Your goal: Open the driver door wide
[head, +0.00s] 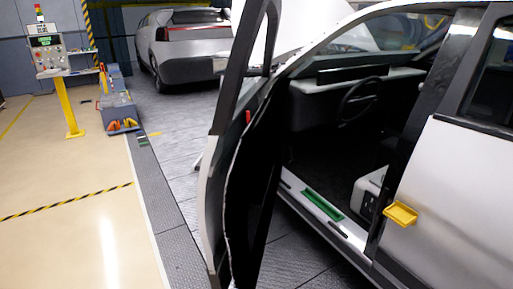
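The driver door (237,175) is swung out from the white car and shows nearly edge-on in the middle of the head view. Its dark window frame (235,65) rises to the top edge and its lower end runs out of the bottom of the picture. A broad doorway lies between the door and the rear side panel, with the steering wheel (360,100), the dashboard and a green strip (323,204) on the sill showing through. The door's outer handle does not show. Neither of my grippers is in view.
A yellow handle (401,213) sits on the closed rear door (450,220). Left of the open door are a dark floor strip (165,215) and clear beige floor. A control panel on a yellow post (68,105), a grey floor unit (118,110) and another car (185,50) stand farther back.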

